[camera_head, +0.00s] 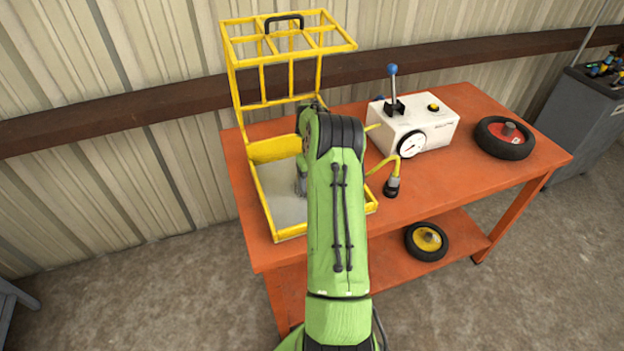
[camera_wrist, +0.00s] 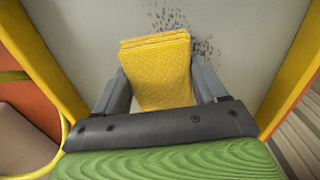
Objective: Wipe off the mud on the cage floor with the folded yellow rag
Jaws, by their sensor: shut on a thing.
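The yellow cage (camera_head: 283,235) stands on the orange table with its barred lid raised at the back. Its grey floor (camera_head: 277,188) shows in the head view, partly hidden by my arm. In the wrist view, my gripper (camera_wrist: 160,82) is shut on the folded yellow rag (camera_wrist: 158,70), its fingers on both sides. Dark specks of mud (camera_wrist: 172,20) lie on the cage floor beyond the rag, with more specks (camera_wrist: 206,48) beside its right edge. I cannot tell whether the rag touches the floor. In the head view my arm hides the rag.
A white box with a gauge and blue-knobbed lever (camera_head: 425,117) stands right of the cage, with a yellow hose (camera_head: 384,163) between them. A black wheel with a red hub (camera_head: 504,138) lies further right. The cage's yellow side rails (camera_wrist: 40,60) flank my gripper.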

